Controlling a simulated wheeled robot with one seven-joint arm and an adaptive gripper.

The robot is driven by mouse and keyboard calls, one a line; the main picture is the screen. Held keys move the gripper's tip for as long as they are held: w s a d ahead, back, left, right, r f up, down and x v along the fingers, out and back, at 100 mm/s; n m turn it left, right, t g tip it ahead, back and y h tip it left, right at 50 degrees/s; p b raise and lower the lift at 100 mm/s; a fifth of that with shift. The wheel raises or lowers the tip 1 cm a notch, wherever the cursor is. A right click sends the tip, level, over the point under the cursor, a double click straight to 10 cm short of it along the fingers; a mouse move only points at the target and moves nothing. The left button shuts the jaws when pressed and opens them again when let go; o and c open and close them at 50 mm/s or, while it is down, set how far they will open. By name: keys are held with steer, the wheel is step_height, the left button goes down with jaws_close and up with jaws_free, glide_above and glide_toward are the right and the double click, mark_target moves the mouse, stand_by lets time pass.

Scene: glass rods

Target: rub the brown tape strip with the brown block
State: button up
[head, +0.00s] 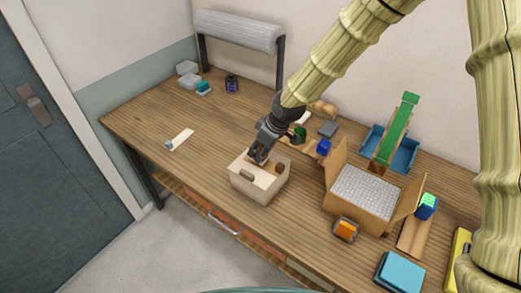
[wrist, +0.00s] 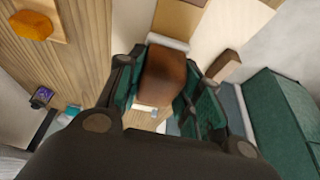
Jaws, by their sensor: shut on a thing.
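The brown block (wrist: 165,75) is held between the two fingers of my gripper (wrist: 160,92) in the wrist view. In the head view my gripper (head: 258,154) is low over a cream box (head: 256,189) with a handle slot, and its fingers hide where the block is. A tan-brown band (wrist: 180,15) shows at the top of the wrist view, beyond the block, and looks like the brown tape strip on the box. I cannot tell whether the block touches it. A dark brown patch (head: 280,167) shows at the box's right side in the head view.
An open carton (head: 363,190) with bubble wrap stands right of the box. An orange item (head: 346,229) lies in front of it. A pale strip (head: 181,139) lies on the table at left. The table's front edge is close to the box. The left table area is mostly clear.

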steer(key=shift+r+p, duration=1.3)
steer(key=shift+r, duration=1)
steer(key=shift+r+p, duration=1)
steer(key=shift+r, duration=0.5)
